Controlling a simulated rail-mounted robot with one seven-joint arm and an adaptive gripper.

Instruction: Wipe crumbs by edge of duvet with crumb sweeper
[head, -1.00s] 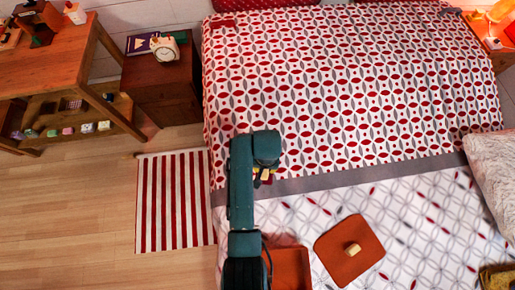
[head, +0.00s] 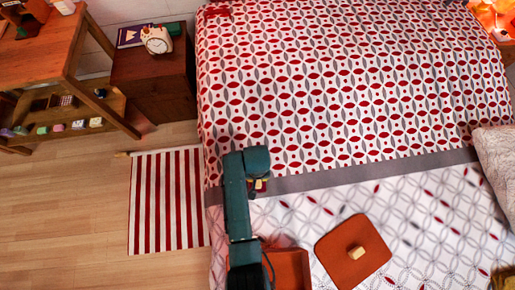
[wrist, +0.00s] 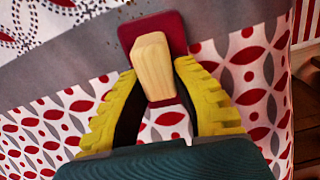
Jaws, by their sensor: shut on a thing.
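My gripper (wrist: 158,95) has yellow ribbed fingers shut on the pale wooden handle of the crumb sweeper (wrist: 154,65). The sweeper has a dark red base (wrist: 176,30), seen over the duvet's grey band (wrist: 75,60); I cannot tell whether it touches the cloth. Small dark crumbs (wrist: 125,8) show faintly beside the base, at the top of the wrist view. In the head view my gripper (head: 258,186) is at the left end of the grey band (head: 310,181), and my arm mostly hides the sweeper. The duvet (head: 350,90) has a red and grey pattern.
An orange-brown square lid (head: 335,262) with a wooden knob lies on the white sheet, beside an orange-brown box (head: 288,266) partly hidden by my arm. A pillow (head: 498,160) is at the right. A striped rug (head: 165,200) and nightstand (head: 155,85) stand left of the bed.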

